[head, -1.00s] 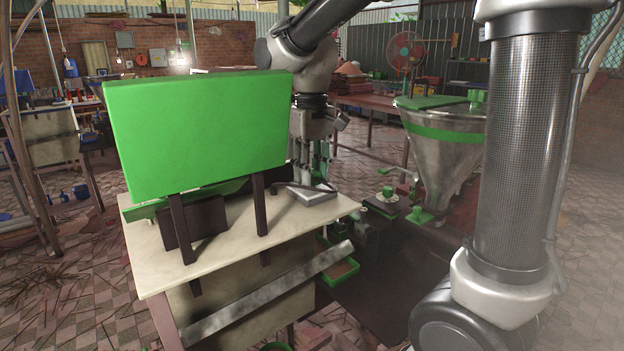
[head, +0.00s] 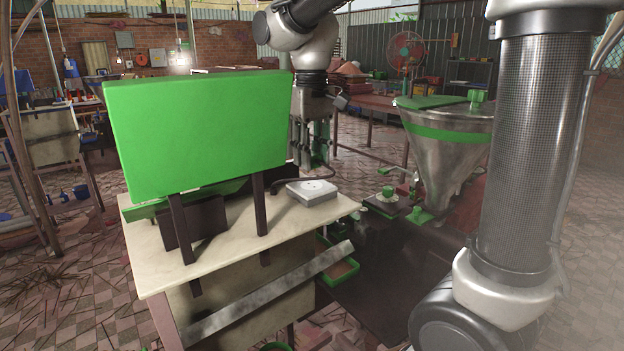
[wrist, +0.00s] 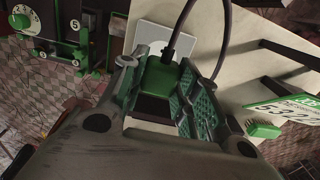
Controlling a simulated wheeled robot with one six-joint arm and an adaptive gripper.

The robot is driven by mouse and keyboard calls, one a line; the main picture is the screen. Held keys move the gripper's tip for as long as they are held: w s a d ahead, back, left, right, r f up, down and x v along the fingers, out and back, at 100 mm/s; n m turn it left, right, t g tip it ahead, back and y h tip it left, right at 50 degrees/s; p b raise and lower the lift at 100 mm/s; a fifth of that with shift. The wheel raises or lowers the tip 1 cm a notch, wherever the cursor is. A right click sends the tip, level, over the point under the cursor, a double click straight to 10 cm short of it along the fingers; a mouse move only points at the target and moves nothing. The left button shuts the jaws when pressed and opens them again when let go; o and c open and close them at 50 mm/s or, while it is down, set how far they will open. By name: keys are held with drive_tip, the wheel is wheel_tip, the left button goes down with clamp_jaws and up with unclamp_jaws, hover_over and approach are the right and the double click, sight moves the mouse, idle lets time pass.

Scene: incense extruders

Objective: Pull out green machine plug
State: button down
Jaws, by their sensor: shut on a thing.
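My gripper (head: 315,160) is shut on the green plug, above the white socket block (head: 313,191) at the right end of the table. In the wrist view the green plug (wrist: 161,78) sits between the two fingers (wrist: 163,97), and a dark cable loops up from it. In the head view there is a gap between the fingertips and the socket block, whose top shows bare. In the wrist view the white socket block (wrist: 165,38) is partly hidden behind the gripper and plug. The plug's prongs cannot be made out.
A large green panel (head: 200,132) on dark legs stands on the pale table (head: 160,265), left of my gripper. A metal hopper (head: 450,155) with a green band stands to the right. In the wrist view a machine with numbered dials (wrist: 75,30) is at upper left.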

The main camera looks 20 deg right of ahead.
drive_tip(key=shift+r, duration=0.8)
